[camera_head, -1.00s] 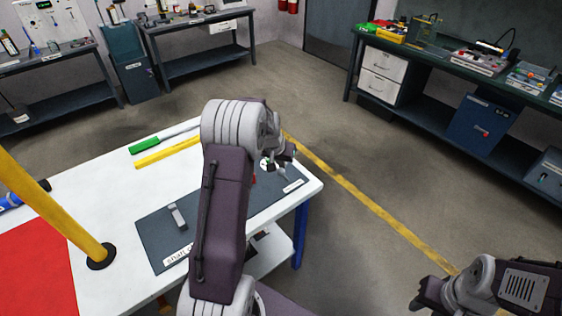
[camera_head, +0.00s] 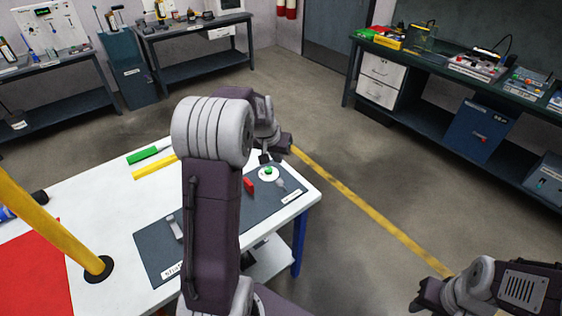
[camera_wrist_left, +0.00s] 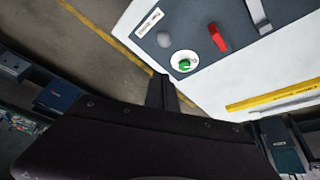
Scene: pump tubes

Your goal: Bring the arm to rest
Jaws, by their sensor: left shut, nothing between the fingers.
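My left arm reaches in over the white table (camera_head: 110,210). My left gripper (camera_head: 265,158) is shut and empty, above the far edge of the dark mat (camera_head: 210,215). In the left wrist view, its closed fingers (camera_wrist_left: 163,92) point toward the white disc (camera_wrist_left: 184,62) with a green part on it, apart from it. On the mat are a red piece (camera_head: 249,185), a grey rounded piece (camera_head: 281,185) and a grey bar (camera_head: 174,227). My right gripper (camera_head: 424,297) hangs over the floor at the lower right; its fingers are too unclear to judge.
A green-handled tool (camera_head: 143,156) and a yellow ruler (camera_head: 155,168) lie at the table's far side. A yellow post (camera_head: 55,230) stands on the table beside a red area (camera_head: 35,270). Workbenches line the walls; the floor between is clear.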

